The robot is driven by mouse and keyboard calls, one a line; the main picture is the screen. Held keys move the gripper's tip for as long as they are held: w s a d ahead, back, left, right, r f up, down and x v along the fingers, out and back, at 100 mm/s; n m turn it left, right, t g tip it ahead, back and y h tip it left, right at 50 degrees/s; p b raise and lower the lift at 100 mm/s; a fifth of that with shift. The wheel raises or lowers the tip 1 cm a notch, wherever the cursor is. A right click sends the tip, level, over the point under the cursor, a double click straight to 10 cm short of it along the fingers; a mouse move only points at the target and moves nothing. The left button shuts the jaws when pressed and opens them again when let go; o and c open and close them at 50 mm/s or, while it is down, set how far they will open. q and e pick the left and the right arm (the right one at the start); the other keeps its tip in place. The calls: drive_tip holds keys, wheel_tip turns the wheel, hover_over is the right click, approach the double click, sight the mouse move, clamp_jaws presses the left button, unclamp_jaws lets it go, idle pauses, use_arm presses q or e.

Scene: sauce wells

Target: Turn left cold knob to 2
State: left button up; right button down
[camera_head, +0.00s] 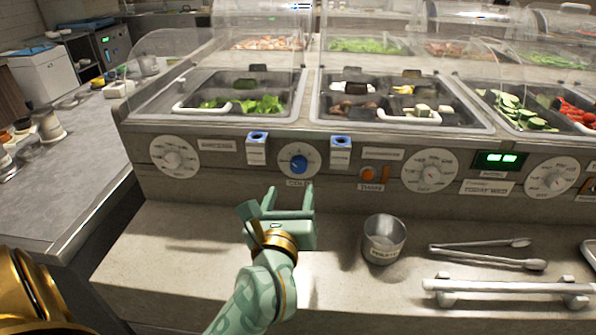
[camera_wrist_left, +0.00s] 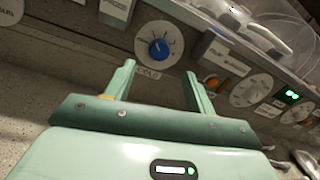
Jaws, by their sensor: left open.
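The cold knob (camera_head: 299,164) is a blue knob on a round white dial on the counter's front panel, with a "COLD" label under it. It also shows in the left wrist view (camera_wrist_left: 158,48), upper middle. My left gripper (camera_head: 289,188) is open and empty, its two fingers pointing at the panel just below the dial. In the left wrist view the fingers (camera_wrist_left: 160,75) stand apart below the knob, not touching it. The dial's numbers are too small to read. My right gripper does not show.
White dials (camera_head: 174,157) and (camera_head: 429,170) flank the knob, with an orange switch (camera_head: 369,174) to its right. A metal cup (camera_head: 384,240) and tongs (camera_head: 487,255) lie on the ledge right of my gripper. Food wells (camera_head: 240,92) with clear covers are above the panel.

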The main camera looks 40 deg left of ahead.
sight(298, 167)
use_arm(q)
drive_tip(key=b+x, duration=0.1)
drive_tip(key=x, duration=0.8)
drive_tip(key=c, duration=1)
